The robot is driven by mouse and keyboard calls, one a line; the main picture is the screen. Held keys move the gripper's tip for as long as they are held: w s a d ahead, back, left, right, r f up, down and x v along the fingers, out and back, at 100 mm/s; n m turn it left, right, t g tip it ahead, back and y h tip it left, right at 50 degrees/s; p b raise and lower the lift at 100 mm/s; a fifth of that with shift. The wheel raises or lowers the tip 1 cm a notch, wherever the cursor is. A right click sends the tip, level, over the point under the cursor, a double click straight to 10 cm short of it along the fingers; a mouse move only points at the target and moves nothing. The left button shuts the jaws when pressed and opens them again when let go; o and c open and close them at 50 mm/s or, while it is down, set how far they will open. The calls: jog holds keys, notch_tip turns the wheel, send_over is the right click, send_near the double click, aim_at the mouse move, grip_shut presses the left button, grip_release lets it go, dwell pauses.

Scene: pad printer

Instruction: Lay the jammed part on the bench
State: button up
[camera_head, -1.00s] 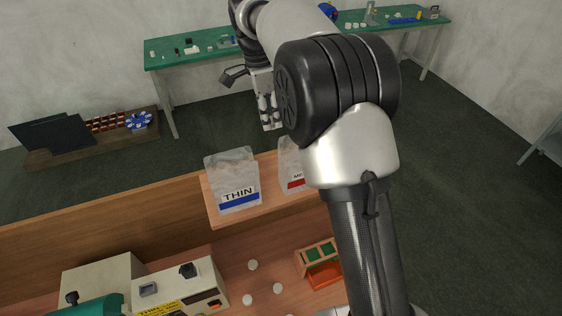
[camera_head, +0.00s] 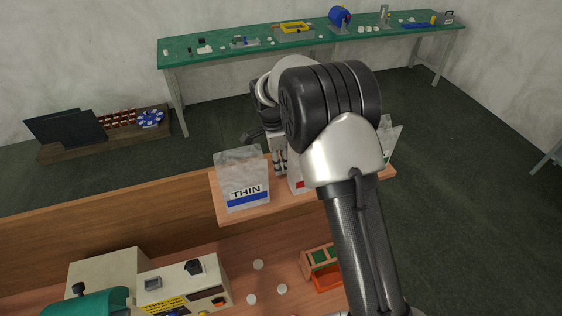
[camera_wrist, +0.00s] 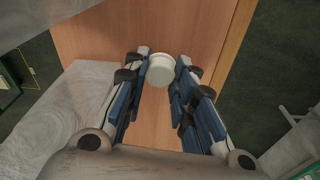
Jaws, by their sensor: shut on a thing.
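My gripper (camera_wrist: 161,72) is shut on a small white round part (camera_wrist: 160,70), held at its fingertips above a brown wooden surface in the wrist view. In the head view my gripper (camera_head: 280,163) shows beside the THIN bag, partly covered by my own arm, and the held part cannot be made out. The wooden bench (camera_head: 238,255) lies at the bottom of the head view. Three similar white round parts lie on it: one (camera_head: 258,265) behind the other two (camera_head: 252,299) (camera_head: 282,289).
A THIN bag (camera_head: 242,178) and a bag with a red label (camera_head: 297,185) stand on a raised shelf (camera_head: 240,213). A pad printer (camera_head: 180,282) is at bottom left, an orange bin (camera_head: 327,280) right of the white parts. A green-topped table (camera_head: 215,55) stands at the back.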

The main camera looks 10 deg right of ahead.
jog(key=shift+f, duration=0.1)
jog(key=shift+f, duration=0.1)
jog(key=o, duration=0.4)
jog(key=shift+o, duration=0.2)
